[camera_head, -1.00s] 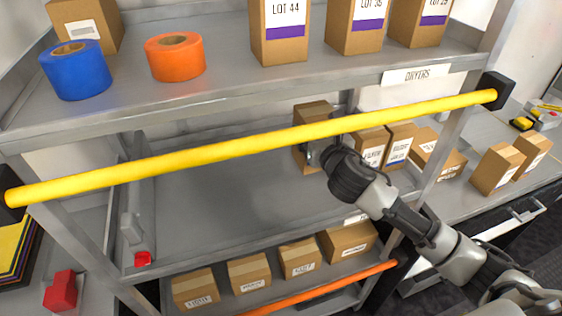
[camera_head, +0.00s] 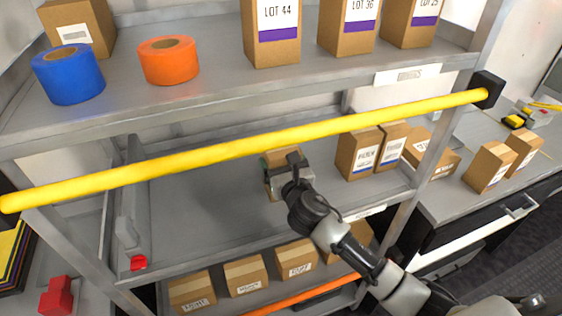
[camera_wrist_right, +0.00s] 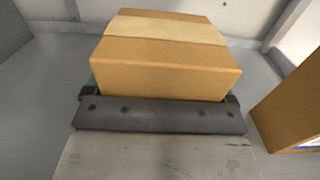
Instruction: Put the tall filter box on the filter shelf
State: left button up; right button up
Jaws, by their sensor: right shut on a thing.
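My right gripper (camera_head: 278,168) is shut on a brown cardboard box (camera_head: 281,157) over the middle shelf (camera_head: 200,195), behind the yellow bar. The bar and the gripper hide part of the box. In the right wrist view the box (camera_wrist_right: 165,65) sits between the fingers, with a pale tape strip across its top. I cannot tell whether it touches the shelf. To its right, apart from it, two tall labelled boxes (camera_head: 358,154) stand on the same shelf. My left gripper is not in view.
The yellow bar (camera_head: 235,148) crosses in front of the middle shelf. Blue (camera_head: 69,76) and orange (camera_head: 168,61) rolls and LOT boxes (camera_head: 272,35) stand on the upper shelf. Several small boxes (camera_head: 245,277) sit on the lower shelf. The left of the middle shelf is mostly clear.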

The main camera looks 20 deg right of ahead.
jog(key=shift+f, duration=0.1)
jog(key=o, duration=0.9)
jog(key=s, duration=0.4)
jog(key=s+b, duration=0.1)
jog(key=s, duration=0.7)
jog(key=shift+d+b, duration=0.25)
jog(key=shift+b, duration=0.1)
